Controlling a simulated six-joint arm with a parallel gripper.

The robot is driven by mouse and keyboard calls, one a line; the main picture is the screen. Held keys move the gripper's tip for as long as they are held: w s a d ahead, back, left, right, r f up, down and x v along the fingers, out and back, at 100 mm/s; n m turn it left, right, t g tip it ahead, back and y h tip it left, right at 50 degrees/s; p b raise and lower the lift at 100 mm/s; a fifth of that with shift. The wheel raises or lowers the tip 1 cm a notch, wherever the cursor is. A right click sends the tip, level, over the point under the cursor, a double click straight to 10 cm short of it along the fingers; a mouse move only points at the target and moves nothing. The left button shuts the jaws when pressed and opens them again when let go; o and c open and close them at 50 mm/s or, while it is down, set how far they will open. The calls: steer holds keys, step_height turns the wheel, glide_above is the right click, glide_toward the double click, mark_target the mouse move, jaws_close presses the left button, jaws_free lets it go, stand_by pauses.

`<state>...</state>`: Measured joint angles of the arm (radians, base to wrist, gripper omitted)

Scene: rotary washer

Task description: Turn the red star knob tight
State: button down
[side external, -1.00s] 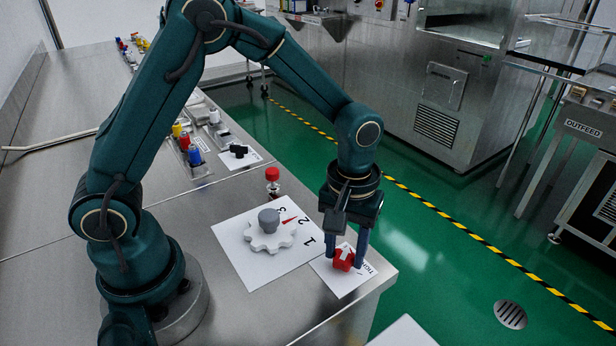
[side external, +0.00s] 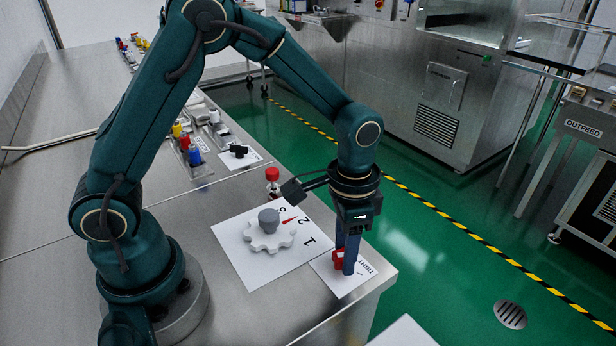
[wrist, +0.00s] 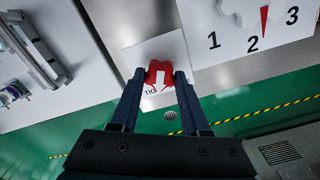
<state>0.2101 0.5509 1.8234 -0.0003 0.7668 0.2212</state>
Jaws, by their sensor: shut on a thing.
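The red star knob (side external: 337,257) sits on a white card marked TIGHT (side external: 352,281) near the front right corner of the steel bench. My gripper (side external: 345,262) points straight down and its blue fingers are shut on the knob. In the side view the fingers hide part of the knob. The wrist view shows the red knob (wrist: 159,73) between the two fingertips, with a white mark on its top. The fingers partly cover the word on the card (wrist: 152,50).
A grey star dial (side external: 269,232) with a red pointer stands on a numbered white card, left of my gripper. A red-capped bottle (side external: 272,180) stands behind it. The bench ends just right of the card.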

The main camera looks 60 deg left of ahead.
steer(key=m, duration=0.7)
stand_by(0.6)
steer(key=shift+c, duration=1.9)
jaws_free()
steer(key=shift+r, duration=2.6)
